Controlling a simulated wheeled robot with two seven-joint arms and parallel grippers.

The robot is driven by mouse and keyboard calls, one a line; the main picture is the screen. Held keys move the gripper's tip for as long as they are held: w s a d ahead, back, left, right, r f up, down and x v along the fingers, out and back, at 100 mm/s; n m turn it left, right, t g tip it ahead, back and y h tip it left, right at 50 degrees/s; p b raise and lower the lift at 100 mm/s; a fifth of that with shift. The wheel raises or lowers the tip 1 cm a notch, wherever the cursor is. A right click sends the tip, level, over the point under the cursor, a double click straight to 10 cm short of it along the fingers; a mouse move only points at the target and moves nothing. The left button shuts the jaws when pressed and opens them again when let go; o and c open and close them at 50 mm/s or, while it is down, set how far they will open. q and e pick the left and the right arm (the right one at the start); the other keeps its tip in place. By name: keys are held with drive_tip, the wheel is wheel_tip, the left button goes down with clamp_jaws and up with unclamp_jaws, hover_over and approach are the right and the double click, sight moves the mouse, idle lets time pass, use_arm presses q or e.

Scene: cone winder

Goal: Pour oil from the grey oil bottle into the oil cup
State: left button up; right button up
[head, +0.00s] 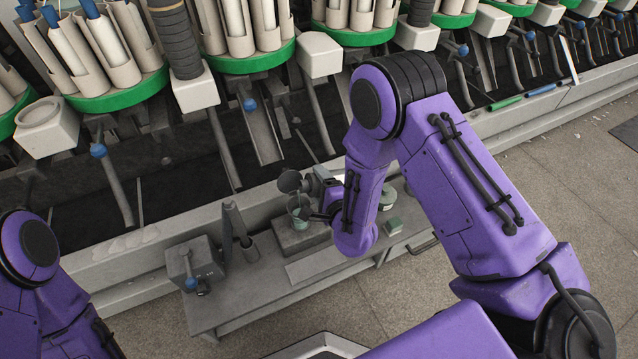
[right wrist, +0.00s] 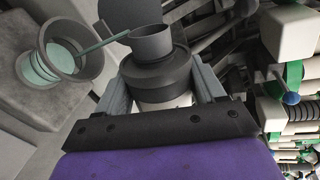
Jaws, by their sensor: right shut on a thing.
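My right gripper (head: 322,200) is shut on the grey oil bottle (right wrist: 160,62). In the right wrist view its two fingers (right wrist: 160,82) sit either side of the bottle's body, below the dark shoulder and the grey spout. The oil cup (right wrist: 88,72) is a grey round cup beside the spout, with teal oil (right wrist: 62,58) inside. A thin teal streak (right wrist: 108,42) runs between the spout and the cup. In the head view the cup (head: 299,203) stands just left of the gripper. My left gripper is out of view.
Winder units with green rings (head: 243,61) and levers stand behind. Bare floor (head: 520,190) lies to the right.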

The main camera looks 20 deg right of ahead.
drive_tip(key=shift+d+r+m+y, duration=0.1)
drive_tip(key=shift+r+m+y, duration=0.25)
drive_tip(key=shift+m, duration=0.55)
drive_tip(key=r+m, duration=0.1)
drive_tip(key=m, duration=0.1)
drive_tip(key=d+r+m+t+y+p, duration=0.1)
drive_tip(key=m, duration=0.2)
drive_tip(key=d+r+m+y+p, duration=0.1)
drive_tip(key=r+m, duration=0.1)
drive_tip(key=m, duration=0.1)
drive_tip(key=shift+d+t, duration=0.25)
drive_tip(key=shift+t, duration=0.05)
drive_tip(key=shift+d+r+m+t+y, duration=0.15)
drive_tip(key=shift+r+m+t+y, duration=0.25)
drive_tip(key=shift+m, duration=0.7)
